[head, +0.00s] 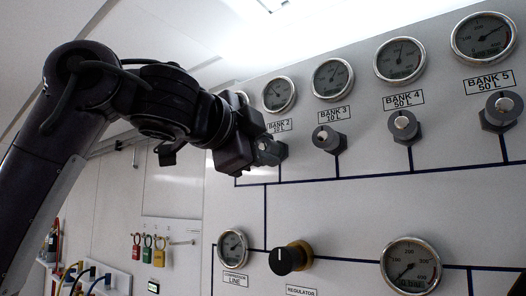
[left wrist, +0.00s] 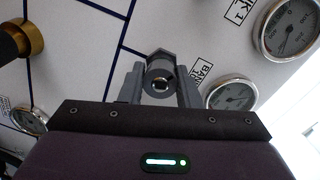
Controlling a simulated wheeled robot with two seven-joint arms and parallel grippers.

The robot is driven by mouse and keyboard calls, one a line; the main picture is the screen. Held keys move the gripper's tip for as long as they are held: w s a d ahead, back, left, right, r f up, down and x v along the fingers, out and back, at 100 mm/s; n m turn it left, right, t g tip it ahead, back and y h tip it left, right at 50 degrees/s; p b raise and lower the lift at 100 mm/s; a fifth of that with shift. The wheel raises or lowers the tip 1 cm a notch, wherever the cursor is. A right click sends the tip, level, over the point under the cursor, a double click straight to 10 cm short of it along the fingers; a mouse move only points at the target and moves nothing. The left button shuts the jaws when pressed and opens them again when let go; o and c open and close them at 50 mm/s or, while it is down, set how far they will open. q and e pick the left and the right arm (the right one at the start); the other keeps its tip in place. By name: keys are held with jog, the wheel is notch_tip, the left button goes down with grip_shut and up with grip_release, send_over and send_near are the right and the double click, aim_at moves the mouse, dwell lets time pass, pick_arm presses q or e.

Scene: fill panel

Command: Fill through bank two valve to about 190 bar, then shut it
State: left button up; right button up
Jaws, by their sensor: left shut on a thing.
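My left gripper (head: 262,152) reaches the panel below the Bank 2 label (head: 279,127). Its fingers are around the grey bank two valve knob (left wrist: 160,72), one on each side, shut on it. In the head view the gripper hides most of that knob (head: 275,151). The bank two gauge (head: 279,94) is above it; I cannot read its value. A larger gauge (head: 411,265) at the lower right has its needle pointing down and left, near the low end of its scale. My right gripper is not in view.
Valve knobs for bank 3 (head: 326,138), bank 4 (head: 403,127) and bank 5 (head: 501,110) stick out to the right. Below are a black regulator knob (head: 285,260) and the compressor line gauge (head: 232,247). Coloured padlocks (head: 147,250) hang on the left wall.

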pick_arm(q)
jog(key=n+b, duration=0.1)
jog(key=n, duration=0.4)
jog(key=shift+h, duration=0.3)
jog(key=n+b, duration=0.2)
jog(key=n, duration=0.2)
jog(key=shift+r+h, duration=0.15)
jog(key=shift+h, duration=0.15)
jog(key=shift+n, duration=0.7)
jog(key=shift+r, duration=0.1)
jog(key=o, duration=0.7)
jog(key=shift+o, duration=1.3)
jog(key=shift+w, duration=0.1)
